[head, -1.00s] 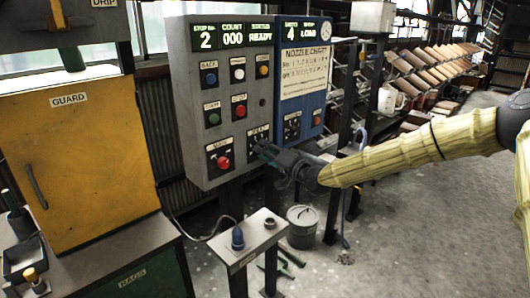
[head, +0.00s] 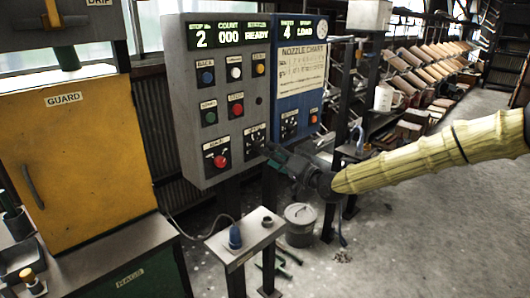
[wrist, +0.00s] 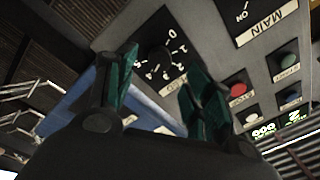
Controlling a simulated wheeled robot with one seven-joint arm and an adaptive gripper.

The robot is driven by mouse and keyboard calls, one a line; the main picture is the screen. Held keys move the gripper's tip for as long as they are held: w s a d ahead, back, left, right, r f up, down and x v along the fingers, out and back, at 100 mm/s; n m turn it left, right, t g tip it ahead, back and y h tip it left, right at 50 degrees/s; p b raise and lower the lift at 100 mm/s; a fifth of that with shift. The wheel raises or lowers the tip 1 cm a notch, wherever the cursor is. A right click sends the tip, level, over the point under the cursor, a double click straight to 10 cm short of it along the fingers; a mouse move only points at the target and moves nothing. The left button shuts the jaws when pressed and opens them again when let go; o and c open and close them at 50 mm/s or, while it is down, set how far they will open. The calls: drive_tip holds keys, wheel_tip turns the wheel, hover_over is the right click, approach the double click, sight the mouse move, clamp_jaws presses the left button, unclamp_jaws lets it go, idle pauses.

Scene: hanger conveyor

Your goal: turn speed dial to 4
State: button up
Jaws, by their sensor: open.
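The speed dial (wrist: 157,61) is a dark round knob on a black square plate with white numbers. It lies between and beyond my fingertips in the wrist view; its label is partly covered by a finger. In the head view the dial (head: 256,136) is at the lower right of the grey control panel (head: 193,160). I cannot tell which number the knob points at. My gripper (head: 268,153) is in front of the panel's lower right part. Its two teal fingers are apart and empty in the wrist view (wrist: 157,72), either side of the dial; contact cannot be told.
The red main knob (head: 220,161) is left of the dial, with coloured buttons above. A blue panel (head: 290,105) with a nozzle chart and another dial (head: 289,126) adjoins on the right. A small stand (head: 248,237) with a blue plug is below. The floor to the right is open.

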drive_tip(key=v, duration=0.6)
drive_tip(key=shift+s+d, duration=0.2)
drive_tip(key=shift+d, duration=0.05)
drive_tip(key=shift+f, duration=0.15)
drive_tip(key=s+a+f+g+h, duration=0.1)
drive_tip(key=s+f+g+h, duration=0.1)
drive_tip(key=s+f, duration=0.75)
drive_tip(key=s+f+g+h, duration=0.25)
drive_tip(key=s+f, duration=0.25)
drive_tip(key=f, duration=0.9)
drive_tip(key=s+a+f+g+h, duration=0.1)
drive_tip(key=s+f+g, duration=0.2)
drive_tip(key=s+f, duration=0.7)
drive_tip(key=s+d+f+g+h, duration=0.2)
drive_tip(key=s+d+f, duration=0.2)
drive_tip(key=s, duration=0.5)
drive_tip(key=s+d+f+n+g+h+p, duration=0.1)
drive_tip(key=s+d+f, duration=0.3)
drive_tip(key=s, duration=0.5)
drive_tip(key=s+d+f+n+g+h, duration=0.1)
drive_tip(key=s+d+f+g+h, duration=0.2)
drive_tip(key=s, duration=0.7)
drive_tip(key=d+f+h, duration=0.1)
drive_tip(key=d+f, duration=0.1)
drive_tip(key=d, duration=0.1)
drive_tip(key=shift+p, duration=0.3)
